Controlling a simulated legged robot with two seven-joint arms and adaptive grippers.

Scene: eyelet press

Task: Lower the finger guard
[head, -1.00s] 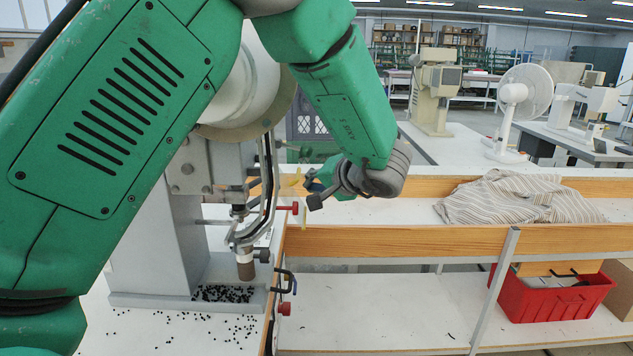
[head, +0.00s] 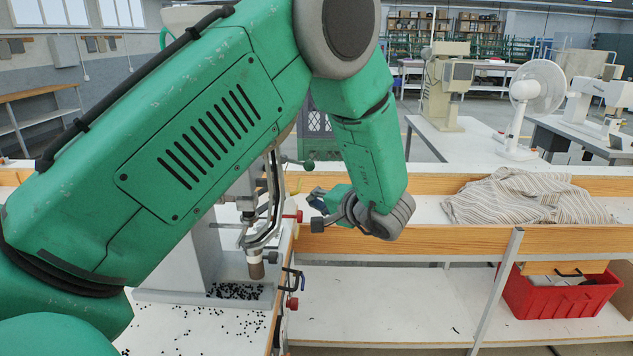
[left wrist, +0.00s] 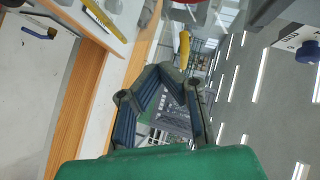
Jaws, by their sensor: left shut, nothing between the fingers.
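The eyelet press (head: 205,250) stands at the left, largely hidden behind my left arm. Bent metal bars (head: 272,205) run down its front to a brown cylindrical tip (head: 256,265). I cannot tell for certain which part is the finger guard. A red knob (head: 297,216) shows at the press's right side. My left gripper (head: 314,209) is to the right of the bars, pointing left, shut and empty, apart from them in the picture. In the left wrist view the gripper's fingers (left wrist: 168,75) come together below a yellow piece (left wrist: 184,48). My right gripper is not in view.
Small black eyelets (head: 235,291) are scattered at the press base. A dark clamp (head: 291,280) sits at the table edge. A wooden-edged shelf (head: 430,240) carries a striped cloth (head: 525,195). A red bin (head: 560,295) is below right. A fan (head: 535,95) stands behind.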

